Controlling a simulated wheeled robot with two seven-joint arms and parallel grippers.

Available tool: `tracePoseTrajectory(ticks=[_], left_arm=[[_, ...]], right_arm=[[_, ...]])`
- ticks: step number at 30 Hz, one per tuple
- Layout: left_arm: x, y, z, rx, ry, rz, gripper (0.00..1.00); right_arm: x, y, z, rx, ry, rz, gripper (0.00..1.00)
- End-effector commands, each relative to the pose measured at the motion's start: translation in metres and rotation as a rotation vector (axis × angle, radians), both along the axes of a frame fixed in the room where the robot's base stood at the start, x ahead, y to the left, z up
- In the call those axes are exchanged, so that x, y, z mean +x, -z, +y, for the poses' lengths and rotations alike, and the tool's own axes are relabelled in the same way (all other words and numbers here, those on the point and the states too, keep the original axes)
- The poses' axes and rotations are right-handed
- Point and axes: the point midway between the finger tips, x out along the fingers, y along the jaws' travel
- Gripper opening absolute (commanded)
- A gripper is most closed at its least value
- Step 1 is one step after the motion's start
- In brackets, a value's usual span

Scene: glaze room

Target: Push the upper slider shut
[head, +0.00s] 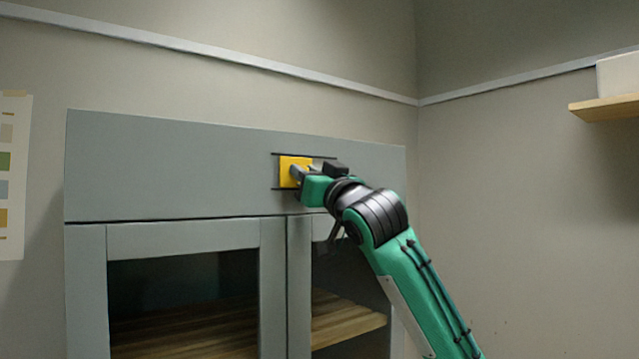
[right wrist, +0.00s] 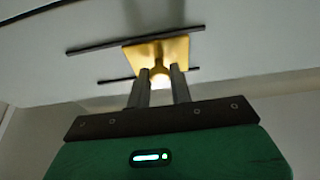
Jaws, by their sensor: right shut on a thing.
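The upper slider is a yellow square plate (head: 287,170) between two dark horizontal rails on the cabinet's grey top panel. In the head view it sits toward the left end of the rails, and my gripper hides its right part. In the right wrist view the plate (right wrist: 172,49) has a small round knob (right wrist: 159,76) standing out from it. My right gripper (head: 298,174) is shut on that knob; its two fingers (right wrist: 160,84) stand on either side of it. My left gripper is not in view.
The grey cabinet (head: 160,165) has glass doors below the top panel, with wooden shelves (head: 190,325) inside. A wall shelf (head: 605,107) with a white box (head: 620,72) is at the upper right. A colour chart (head: 12,175) hangs at the left.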

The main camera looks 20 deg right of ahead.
Motion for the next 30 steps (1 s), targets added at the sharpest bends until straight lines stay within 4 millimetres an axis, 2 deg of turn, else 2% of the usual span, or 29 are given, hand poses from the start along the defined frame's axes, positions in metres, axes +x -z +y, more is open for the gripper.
tracePoseTrajectory(ticks=[4, 9, 10, 12, 18, 23, 26, 30], left_arm=[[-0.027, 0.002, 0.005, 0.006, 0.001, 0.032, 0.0], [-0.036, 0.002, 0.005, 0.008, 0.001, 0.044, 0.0], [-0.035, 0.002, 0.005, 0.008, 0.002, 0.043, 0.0], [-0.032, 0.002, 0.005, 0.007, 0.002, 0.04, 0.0], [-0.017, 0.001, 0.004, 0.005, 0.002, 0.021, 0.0], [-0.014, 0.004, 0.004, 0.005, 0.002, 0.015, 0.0], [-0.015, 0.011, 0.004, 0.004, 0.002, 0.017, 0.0], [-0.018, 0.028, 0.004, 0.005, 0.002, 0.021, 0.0]], right_arm=[[-0.002, 0.0, 0.005, -0.002, -0.009, -0.002, 0.0], [-0.002, 0.001, 0.005, -0.003, -0.01, -0.001, 0.0], [-0.002, 0.001, 0.005, -0.003, -0.01, -0.001, 0.27], [-0.002, 0.001, 0.005, -0.002, -0.009, -0.001, 0.41], [-0.002, 0.0, 0.004, -0.003, -0.007, -0.002, 0.42], [-0.004, 0.002, 0.003, -0.002, -0.006, -0.003, 0.42], [-0.012, 0.007, 0.0, -0.001, -0.006, -0.005, 0.42], [-0.032, 0.019, -0.006, -0.002, -0.007, -0.005, 0.42]])
